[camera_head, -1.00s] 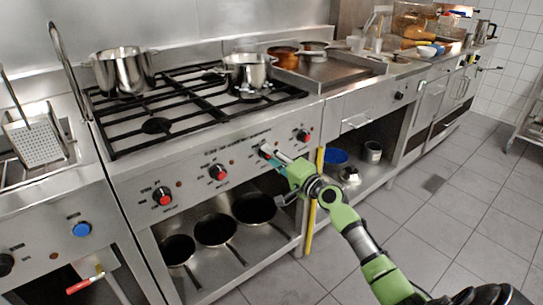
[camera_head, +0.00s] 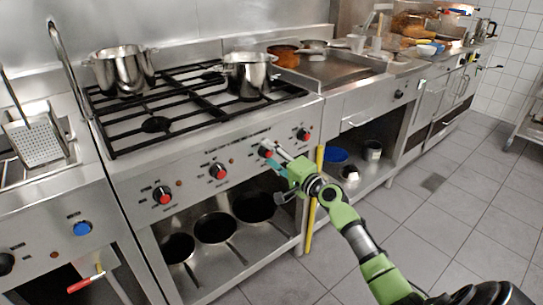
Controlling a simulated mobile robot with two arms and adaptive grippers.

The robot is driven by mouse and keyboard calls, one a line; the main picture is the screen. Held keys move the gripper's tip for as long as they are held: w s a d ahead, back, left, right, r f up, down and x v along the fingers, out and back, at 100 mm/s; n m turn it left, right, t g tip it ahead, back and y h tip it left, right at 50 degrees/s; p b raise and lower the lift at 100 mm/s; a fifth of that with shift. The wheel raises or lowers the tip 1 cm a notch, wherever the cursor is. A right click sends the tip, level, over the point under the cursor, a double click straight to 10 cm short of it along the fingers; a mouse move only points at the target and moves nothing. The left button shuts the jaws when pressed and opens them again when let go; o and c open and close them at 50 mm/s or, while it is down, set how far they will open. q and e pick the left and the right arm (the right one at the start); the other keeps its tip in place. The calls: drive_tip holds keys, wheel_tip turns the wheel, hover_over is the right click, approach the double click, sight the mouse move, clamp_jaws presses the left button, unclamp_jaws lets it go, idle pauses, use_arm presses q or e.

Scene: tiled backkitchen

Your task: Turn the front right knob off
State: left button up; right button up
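The stove front (camera_head: 190,185) carries a row of knobs with red parts: a left one (camera_head: 163,195), a middle one (camera_head: 218,171), one further right (camera_head: 265,151) and the rightmost (camera_head: 304,135). My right gripper (camera_head: 274,158) is right at the third knob from the left, with its pale finger above and its teal finger below. The fingers are apart, and the red of this knob shows just left of them. I cannot tell whether they touch it. A steel pot (camera_head: 247,76) stands on the right burners, with no flame visible beneath. My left gripper is out of view.
Another steel pot (camera_head: 120,70) stands at the back left of the stove. Pans (camera_head: 216,229) lie on the shelf below. A yellow upright bar (camera_head: 315,200) is close to my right gripper. The tiled floor (camera_head: 410,230) is clear.

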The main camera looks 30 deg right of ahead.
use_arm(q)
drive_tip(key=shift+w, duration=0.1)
use_arm(e)
drive_tip(key=shift+s+f, duration=0.1)
drive_tip(key=shift+s, duration=0.45)
drive_tip(key=s, duration=1.1)
drive_tip(key=shift+d, duration=0.45)
drive_tip(key=shift+w, duration=0.1)
